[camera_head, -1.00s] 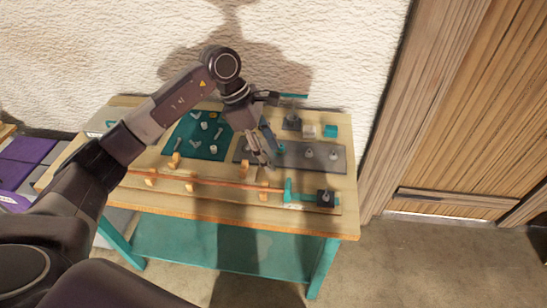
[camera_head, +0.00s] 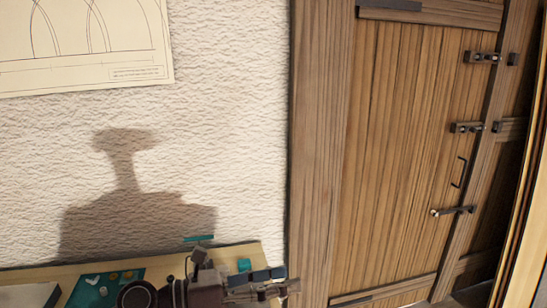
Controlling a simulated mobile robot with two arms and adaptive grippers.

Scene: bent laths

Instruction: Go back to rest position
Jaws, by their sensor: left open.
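My left gripper (camera_head: 284,280) is at the bottom of the head view, over the right end of the wooden workbench (camera_head: 225,256). Its fingers point to the right and are open, with nothing seen between them. Only the wrist and gripper of my left arm show; the rest is below the picture edge. My right gripper is not in view. Most of the workbench top is cut off, and the bent lath does not show.
A teal mat (camera_head: 82,292) with small parts lies on the bench at the lower left. A small teal block (camera_head: 244,265) sits near the back edge. A white textured wall (camera_head: 235,120) with a drawing sheet (camera_head: 85,50) rises behind. A closed wooden door (camera_head: 410,150) stands at the right.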

